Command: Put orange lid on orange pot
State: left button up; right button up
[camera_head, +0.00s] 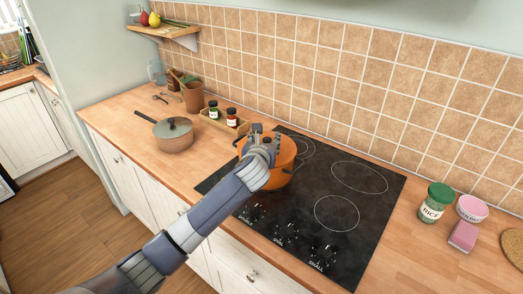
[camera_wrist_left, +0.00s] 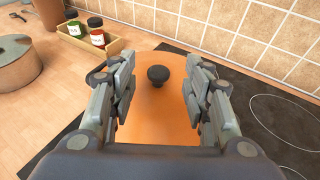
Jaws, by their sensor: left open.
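The orange pot (camera_head: 287,168) stands on the left part of the black cooktop. My left gripper (camera_head: 264,138) is over it and hides much of its top in the head view. In the left wrist view the orange lid (camera_wrist_left: 165,118), with a black knob (camera_wrist_left: 158,75), lies below my left gripper (camera_wrist_left: 158,88). The lid appears to be on the pot, but its rim is partly hidden, so I cannot tell how it is seated. The fingers are open, one on each side of the knob, with gaps between. My right gripper is not in view.
A grey-brown lidded pot (camera_head: 173,136) stands on the counter at left. A wooden tray (camera_head: 222,125) with two jars is behind the cooktop's left corner. A rice jar (camera_head: 434,203) and pink containers (camera_head: 464,236) are at right. The cooktop's right part (camera_head: 350,210) is clear.

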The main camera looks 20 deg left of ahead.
pick_arm(q)
jog(key=v, duration=0.8)
jog(key=shift+s+b, duration=0.35)
jog(key=shift+b, duration=0.1)
jog(key=shift+d+r, duration=0.1)
